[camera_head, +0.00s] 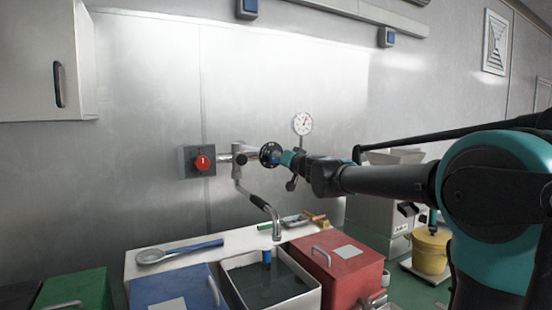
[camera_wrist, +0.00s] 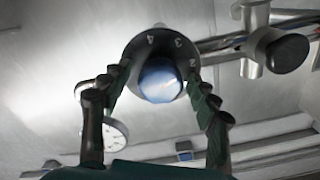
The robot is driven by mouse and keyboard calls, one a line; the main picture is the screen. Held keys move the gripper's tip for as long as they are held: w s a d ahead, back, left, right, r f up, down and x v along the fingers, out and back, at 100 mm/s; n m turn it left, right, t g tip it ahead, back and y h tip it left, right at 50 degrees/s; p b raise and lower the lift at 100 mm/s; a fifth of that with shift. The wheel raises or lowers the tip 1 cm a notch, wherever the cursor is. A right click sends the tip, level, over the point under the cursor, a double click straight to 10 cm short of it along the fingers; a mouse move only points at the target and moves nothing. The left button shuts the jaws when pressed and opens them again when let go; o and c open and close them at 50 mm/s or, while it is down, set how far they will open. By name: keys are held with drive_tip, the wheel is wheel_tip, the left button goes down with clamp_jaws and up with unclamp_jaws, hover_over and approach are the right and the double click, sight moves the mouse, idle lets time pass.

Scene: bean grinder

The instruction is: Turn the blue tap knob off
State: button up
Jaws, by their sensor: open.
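The blue tap knob (camera_wrist: 160,82) is in the middle of the wrist view, at the centre of a round grey dial with numbers. In the head view its dark round dial (camera_head: 269,154) is at the right end of the wall tap (camera_head: 238,157). My gripper (camera_wrist: 158,74) is open, with one finger on each side of the dial. Whether the fingers touch it I cannot tell. In the head view my gripper (camera_head: 288,163) is right beside the dial and partly hides it. The tap's spout (camera_head: 262,205) hangs over a basin (camera_head: 308,298).
A round gauge (camera_head: 303,123) is on the wall behind. A red box (camera_head: 340,262), a blue box (camera_head: 172,289) and a ladle (camera_head: 178,252) are below. A dark second knob (camera_wrist: 287,53) is close at right.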

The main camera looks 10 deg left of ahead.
drive_tip(key=shift+c, duration=0.4)
drive_tip(key=c, duration=1.1)
drive_tip(key=shift+m, duration=0.3)
drive_tip(key=m, duration=0.4)
drive_tip(key=shift+m, duration=0.4)
drive_tip(key=m, duration=1)
drive_tip(key=shift+f+m, duration=0.1)
drive_tip(key=shift+m, duration=0.3)
drive_tip(key=m, duration=0.5)
